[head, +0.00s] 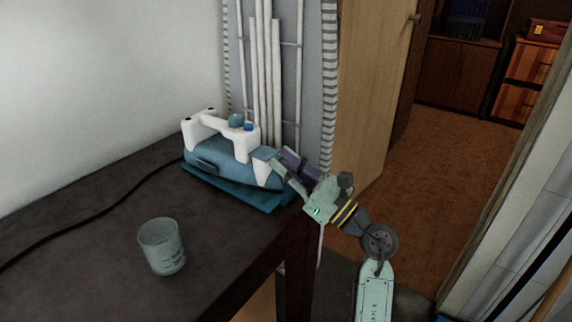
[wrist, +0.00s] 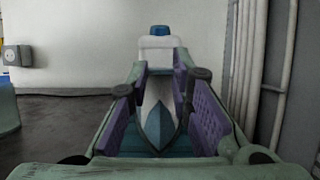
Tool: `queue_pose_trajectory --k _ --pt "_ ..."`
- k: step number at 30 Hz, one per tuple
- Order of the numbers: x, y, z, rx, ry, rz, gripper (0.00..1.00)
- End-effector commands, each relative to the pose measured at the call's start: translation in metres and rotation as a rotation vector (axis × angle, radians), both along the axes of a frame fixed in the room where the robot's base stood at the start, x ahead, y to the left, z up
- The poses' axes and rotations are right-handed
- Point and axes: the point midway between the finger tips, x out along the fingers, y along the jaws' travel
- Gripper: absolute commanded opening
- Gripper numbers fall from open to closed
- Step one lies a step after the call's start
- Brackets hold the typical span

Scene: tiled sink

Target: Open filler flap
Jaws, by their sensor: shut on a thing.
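A blue and white steam iron (head: 205,162) rests on a teal base (head: 250,197) on the dark counter. A blue cap (head: 236,121) and a smaller blue button show on its white top. My gripper (head: 268,157) reaches in from the right at the iron's front end. In the wrist view, the purple-padded fingers of my gripper (wrist: 160,82) stand on both sides of the iron's pointed blue and white nose (wrist: 160,122) and are shut on this front part. I cannot make out the filler flap separately or tell whether it is raised.
A clear beaker (head: 162,246) stands on the counter (head: 95,225) in front of the iron. A dark cable (head: 110,205) runs left from the iron. White pipes (head: 264,70) rise close behind it. A wall socket (wrist: 15,55) shows in the wrist view. The counter's left part is mostly clear.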

Motion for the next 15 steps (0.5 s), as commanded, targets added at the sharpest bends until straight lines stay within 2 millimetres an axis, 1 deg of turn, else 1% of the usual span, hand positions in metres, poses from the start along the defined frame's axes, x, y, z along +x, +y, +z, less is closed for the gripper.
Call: queue_pose_trajectory --k 8,15 --pt "0.000 0.000 0.002 -0.011 0.005 0.001 0.00" --pt "-0.001 0.000 0.013 -0.086 0.056 0.000 0.00"
